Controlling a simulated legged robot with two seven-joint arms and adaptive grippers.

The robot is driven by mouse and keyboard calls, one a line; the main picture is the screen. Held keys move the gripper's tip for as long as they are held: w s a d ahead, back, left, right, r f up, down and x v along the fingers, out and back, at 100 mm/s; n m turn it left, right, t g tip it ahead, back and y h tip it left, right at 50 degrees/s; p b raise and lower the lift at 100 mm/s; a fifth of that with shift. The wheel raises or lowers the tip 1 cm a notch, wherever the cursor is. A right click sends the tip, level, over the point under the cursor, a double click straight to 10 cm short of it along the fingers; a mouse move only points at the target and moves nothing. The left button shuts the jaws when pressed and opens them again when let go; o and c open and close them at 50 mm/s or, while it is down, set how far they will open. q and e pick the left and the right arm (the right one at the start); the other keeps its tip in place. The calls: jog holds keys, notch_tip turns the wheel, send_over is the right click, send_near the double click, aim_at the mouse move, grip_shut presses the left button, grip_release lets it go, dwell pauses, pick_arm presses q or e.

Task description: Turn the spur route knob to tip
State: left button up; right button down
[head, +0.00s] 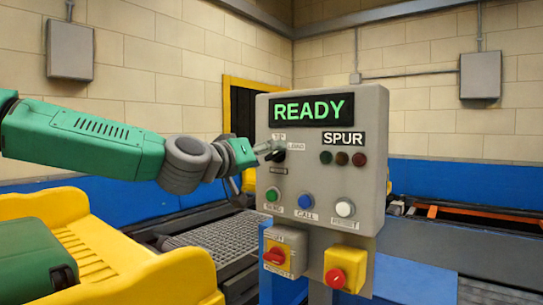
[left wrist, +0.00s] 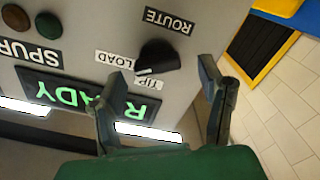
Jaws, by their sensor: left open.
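My left gripper (head: 268,148) is open at the knob. In the left wrist view its fingers (left wrist: 155,88) stand apart on either side of the knob, with no clear contact. My right gripper is out of view.
The grey panel (head: 330,240) also carries a green READY display (head: 311,109), a SPUR plate, three lamps, several push buttons and two red rotary switches on yellow below. A yellow tray (head: 120,265) with a green item is at lower left. A conveyor (head: 210,245) runs behind.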

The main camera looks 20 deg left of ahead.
pick_arm(q)
jog(key=shift+x, duration=1.25)
jog(key=c, duration=1.2)
jog(key=shift+o, duration=0.2)
jog(key=shift+n, duration=0.3)
jog(key=n, duration=0.3)
jog(key=n+b, duration=0.1)
jog(key=n, duration=0.1)
jog(key=shift+a+f, duration=0.1)
jog(key=shift+f, duration=0.15)
jog(key=n+b, duration=0.1)
jog(key=n, duration=0.5)
jog(key=shift+f, duration=0.2)
jog(key=shift+n, duration=0.3)
